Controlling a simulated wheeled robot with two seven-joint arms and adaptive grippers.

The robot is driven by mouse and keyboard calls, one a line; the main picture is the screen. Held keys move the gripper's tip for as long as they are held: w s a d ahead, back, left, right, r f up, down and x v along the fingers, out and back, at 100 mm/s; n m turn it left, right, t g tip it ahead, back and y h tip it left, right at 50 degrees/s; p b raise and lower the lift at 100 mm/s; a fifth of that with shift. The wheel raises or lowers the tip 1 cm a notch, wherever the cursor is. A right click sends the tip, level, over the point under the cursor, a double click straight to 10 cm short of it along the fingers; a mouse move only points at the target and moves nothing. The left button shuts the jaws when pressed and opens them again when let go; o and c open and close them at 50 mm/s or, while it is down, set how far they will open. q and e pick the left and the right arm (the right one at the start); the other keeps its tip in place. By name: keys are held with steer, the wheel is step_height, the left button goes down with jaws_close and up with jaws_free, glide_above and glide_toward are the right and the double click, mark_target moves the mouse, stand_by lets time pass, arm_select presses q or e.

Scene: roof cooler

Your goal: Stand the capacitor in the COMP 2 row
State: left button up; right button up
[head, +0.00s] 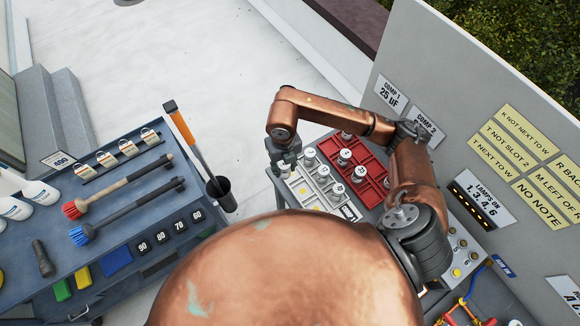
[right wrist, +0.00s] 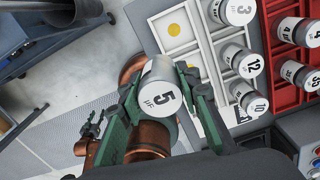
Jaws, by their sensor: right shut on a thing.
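My right gripper (right wrist: 162,78) is shut on a grey capacitor with a white top marked 5 µF (right wrist: 161,92). In the head view the right gripper (head: 284,160) is over the left edge of the white tray (head: 349,212). The white tray holds capacitors marked 3 (right wrist: 235,12), 12 (right wrist: 244,62) and 10 (right wrist: 254,102). An open white cell with a yellow dot (right wrist: 174,29) lies beside them. A COMP 2 sign (head: 425,126) is on the grey panel. A small dark gripper shape, perhaps my left gripper (right wrist: 88,128), shows low in the wrist view; its jaws are unclear.
A red tray (head: 376,163) with several capacitors adjoins the white tray. The upright panel (head: 450,60) carries a COMP 1 25 µF sign (head: 390,95) and yellow notes (head: 522,130). A blue-grey cart (head: 110,215) with brushes stands left.

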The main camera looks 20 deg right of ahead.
steer(key=w+d+f, duration=0.1)
steer(key=f, duration=0.1)
steer(key=w+d+f, duration=0.2)
steer(key=f, duration=0.1)
steer(key=shift+d+f, duration=0.2)
steer(key=shift+f, duration=0.1)
step_height(320, 180, down, 3)
steer(key=shift+w+d+f+p, duration=0.15)
steer(key=shift+f+p, duration=0.05)
steer(key=shift+p, duration=0.45)
steer(key=shift+f, duration=0.15)
steer(key=o, duration=1.2)
steer(key=shift+r, duration=0.2)
step_height(320, 180, up, 12)
steer(key=b, duration=0.1)
